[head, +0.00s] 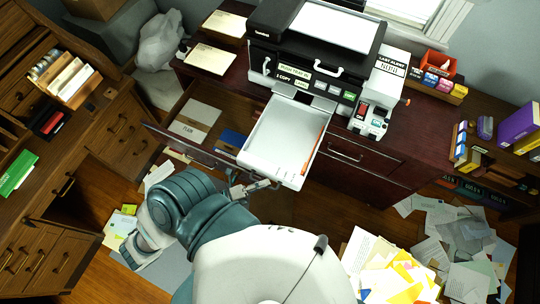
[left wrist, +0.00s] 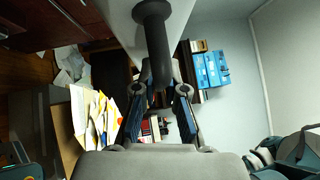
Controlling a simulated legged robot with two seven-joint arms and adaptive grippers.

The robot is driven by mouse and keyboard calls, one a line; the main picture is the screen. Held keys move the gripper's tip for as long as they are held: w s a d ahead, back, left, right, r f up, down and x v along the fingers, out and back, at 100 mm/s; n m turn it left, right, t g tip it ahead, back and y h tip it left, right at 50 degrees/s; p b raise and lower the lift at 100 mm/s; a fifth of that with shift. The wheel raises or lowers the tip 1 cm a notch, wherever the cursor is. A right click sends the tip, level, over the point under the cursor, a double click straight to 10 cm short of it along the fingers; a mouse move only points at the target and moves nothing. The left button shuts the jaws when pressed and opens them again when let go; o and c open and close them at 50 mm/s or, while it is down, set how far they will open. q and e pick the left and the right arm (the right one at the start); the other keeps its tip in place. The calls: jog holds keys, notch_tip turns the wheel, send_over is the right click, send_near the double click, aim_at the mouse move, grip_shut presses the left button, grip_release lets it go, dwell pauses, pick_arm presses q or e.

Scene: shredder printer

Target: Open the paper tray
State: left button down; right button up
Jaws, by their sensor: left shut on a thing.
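The white paper tray (head: 270,140) sticks out from the front of the black printer (head: 262,58) in the head view. Its inside shows, with a thin orange-red strip along its right side. My left gripper (head: 268,184) is at the tray's front edge, mostly hidden by my arm and the tray. In the left wrist view a dark handle (left wrist: 155,35) joins a pale panel, and my left gripper's fingers (left wrist: 160,95) are closed around its lower part. My right gripper is not in view.
An open drawer (head: 190,150) with folders lies left of the tray. A small red-and-white device (head: 372,118) stands right of the printer. Papers (head: 395,265) litter the floor at lower right. A wooden desk (head: 60,165) stands at left.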

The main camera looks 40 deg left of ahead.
pick_arm(q)
jog(key=shift+s+d+f, duration=0.15)
jog(key=shift+s, duration=0.4)
jog(key=shift+s+d+f, duration=0.1)
jog(key=shift+s+d, duration=0.05)
jog(key=shift+s, duration=0.4)
jog(key=c, duration=1.2)
grip_release()
jog(key=shift+w+r, duration=0.1)
jog(key=shift+w, duration=0.05)
jog(key=v, duration=1.2)
jog(key=shift+a, duration=0.1)
